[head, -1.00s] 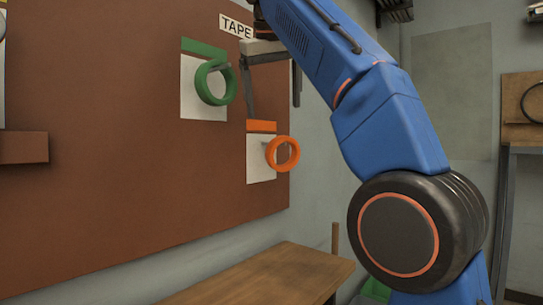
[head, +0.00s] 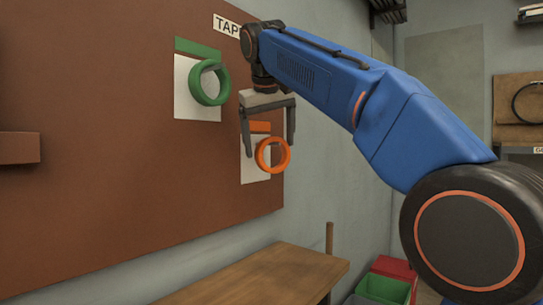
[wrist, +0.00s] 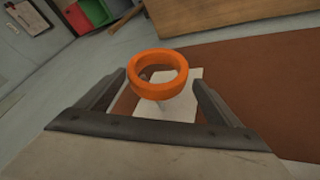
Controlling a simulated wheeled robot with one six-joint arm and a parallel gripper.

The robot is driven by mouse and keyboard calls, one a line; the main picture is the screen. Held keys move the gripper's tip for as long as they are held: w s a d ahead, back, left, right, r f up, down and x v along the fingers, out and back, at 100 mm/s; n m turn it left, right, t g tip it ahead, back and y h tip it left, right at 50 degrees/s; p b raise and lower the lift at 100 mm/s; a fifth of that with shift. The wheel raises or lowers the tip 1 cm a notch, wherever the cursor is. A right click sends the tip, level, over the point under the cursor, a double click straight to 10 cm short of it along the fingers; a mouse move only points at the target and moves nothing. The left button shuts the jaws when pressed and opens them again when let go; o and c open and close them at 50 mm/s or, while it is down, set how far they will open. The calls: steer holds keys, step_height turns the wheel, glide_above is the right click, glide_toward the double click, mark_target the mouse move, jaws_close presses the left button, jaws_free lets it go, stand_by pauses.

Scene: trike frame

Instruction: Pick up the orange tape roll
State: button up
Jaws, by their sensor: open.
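The orange tape roll (head: 272,155) hangs on the brown board (head: 90,210), in front of a white card with an orange strip above it. My gripper (head: 269,149) points down with its two fingers apart, just above and around the upper part of the roll. In the wrist view the roll (wrist: 158,75) shows whole between and beyond the open fingers (wrist: 160,88), with nothing gripped. I cannot tell whether a finger touches the roll. The peg holding it is mostly hidden.
A green tape roll (head: 209,83) hangs up and left of my gripper, close to it. A TAPE sign (head: 226,25) is above. A wooden bench (head: 265,275) stands below. Red (head: 393,267) and green (head: 383,288) bins are at lower right.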

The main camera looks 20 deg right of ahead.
steer(key=x, duration=0.5)
steer(key=shift+w+f, duration=0.2)
steer(key=shift+w, duration=0.2)
steer(key=c, duration=1.2)
steer(key=shift+r, duration=0.1)
steer(key=shift+r, duration=1.65)
steer(key=s+d, duration=0.3)
steer(key=s, duration=0.2)
steer(key=s+d, duration=0.7)
steer(key=s, duration=0.2)
steer(key=shift+s+d, duration=0.3)
steer(key=shift+d, duration=0.05)
